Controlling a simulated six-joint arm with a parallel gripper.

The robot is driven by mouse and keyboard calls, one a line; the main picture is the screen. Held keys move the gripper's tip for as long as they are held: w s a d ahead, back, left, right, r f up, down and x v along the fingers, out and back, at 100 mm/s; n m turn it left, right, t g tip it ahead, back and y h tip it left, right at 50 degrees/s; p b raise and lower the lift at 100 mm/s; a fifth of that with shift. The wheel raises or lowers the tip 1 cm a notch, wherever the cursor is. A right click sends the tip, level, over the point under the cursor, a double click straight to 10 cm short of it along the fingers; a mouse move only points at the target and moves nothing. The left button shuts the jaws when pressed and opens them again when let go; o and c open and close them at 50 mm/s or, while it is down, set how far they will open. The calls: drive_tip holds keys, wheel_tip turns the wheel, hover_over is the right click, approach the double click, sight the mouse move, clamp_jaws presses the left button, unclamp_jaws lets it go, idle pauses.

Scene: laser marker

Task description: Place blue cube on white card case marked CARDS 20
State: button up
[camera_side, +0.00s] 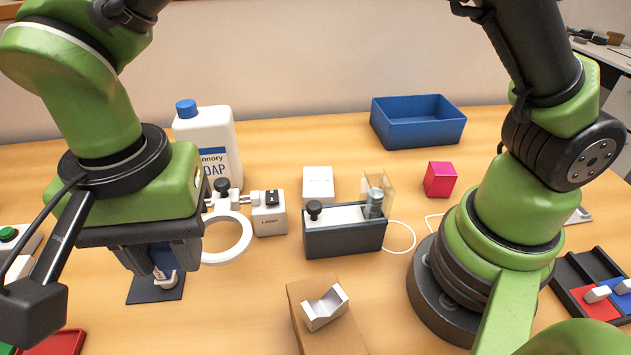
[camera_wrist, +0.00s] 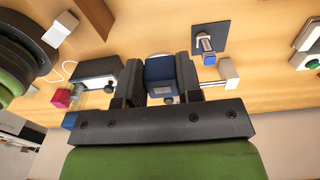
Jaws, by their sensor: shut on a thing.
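My gripper (camera_side: 163,252) is at the left of the side view, above a dark plate on the table. It is shut on the blue cube (camera_side: 160,262), which shows only partly between the jaws. In the wrist view the cube (camera_wrist: 160,72) sits between the two fingers of my gripper (camera_wrist: 160,82). A small white box (camera_side: 318,184) stands on the table behind the grey device, right of my gripper. It looks like the card case, but I cannot read its marking. The cube is apart from it.
A ring lamp (camera_side: 228,240) and a soap bottle (camera_side: 208,140) stand near my gripper. The grey device (camera_side: 345,238) with a clear shield is in front of the white box. A pink cube (camera_side: 440,179) and blue bin (camera_side: 418,130) are right. A V-block (camera_side: 325,308) is in front.

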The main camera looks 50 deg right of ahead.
drive_tip(key=w+d+m, duration=0.5)
drive_tip(key=w+d, duration=0.1)
drive_tip(key=d, duration=0.2)
drive_tip(key=m, duration=1.3)
hover_over(312, 181)
wheel_tip(312, 181, down, 10)
drive_tip(key=shift+f, duration=2.35)
drive_tip(key=shift+f, duration=0.15)
drive_tip(key=o, duration=0.9)
